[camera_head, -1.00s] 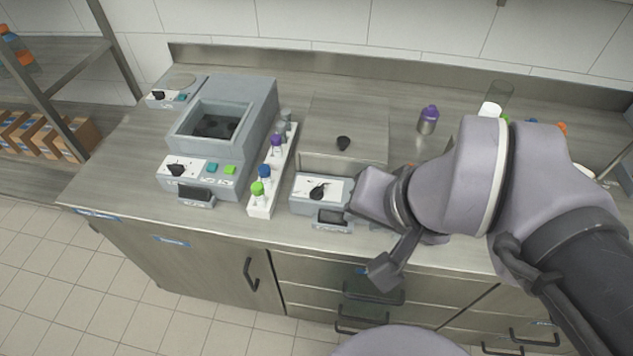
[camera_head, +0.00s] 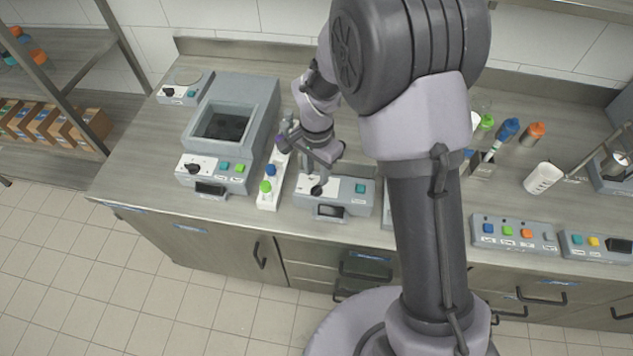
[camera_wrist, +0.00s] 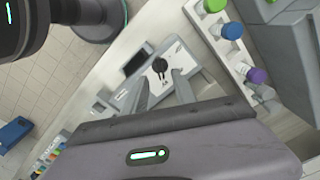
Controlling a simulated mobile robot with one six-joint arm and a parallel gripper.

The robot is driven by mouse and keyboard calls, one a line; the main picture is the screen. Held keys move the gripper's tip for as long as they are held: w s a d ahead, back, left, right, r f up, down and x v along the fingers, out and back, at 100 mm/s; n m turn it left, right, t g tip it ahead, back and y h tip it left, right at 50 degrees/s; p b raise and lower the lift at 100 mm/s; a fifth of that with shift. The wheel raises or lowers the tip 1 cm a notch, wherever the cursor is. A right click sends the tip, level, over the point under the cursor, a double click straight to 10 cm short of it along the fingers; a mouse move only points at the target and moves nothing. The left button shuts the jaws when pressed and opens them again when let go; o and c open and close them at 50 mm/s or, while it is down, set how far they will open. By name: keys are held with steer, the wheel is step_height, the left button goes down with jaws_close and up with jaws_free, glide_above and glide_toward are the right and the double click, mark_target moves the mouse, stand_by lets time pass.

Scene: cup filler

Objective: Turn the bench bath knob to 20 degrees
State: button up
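The grey bench unit at centre (camera_head: 357,204), which I take for the bench bath, has a white dial panel, a dark display (camera_head: 330,211) and a teal button (camera_head: 360,188). Its black knob (camera_head: 317,190) also shows in the wrist view (camera_wrist: 160,66), with a pointer. I cannot read its angle. My gripper (camera_head: 312,167) is over the panel, just above the knob. In the wrist view my fingers (camera_wrist: 161,82) are apart and empty, pointing at the knob, which appears between and slightly beyond their tips. I cannot tell whether they touch it. My arm hides the unit's rear.
A white rack (camera_head: 268,200) of capped tubes stands close on the left. Beyond it is a larger grey unit (camera_head: 238,110) with an open well and its own black knob (camera_head: 195,168). Button boxes (camera_head: 515,236) stand at the right. The bench front edge is close.

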mark_target(317, 186)
step_height(317, 186, down, 5)
steer(key=shift+f+b, duration=0.2)
steer(key=shift+b, duration=0.2)
jaws_close()
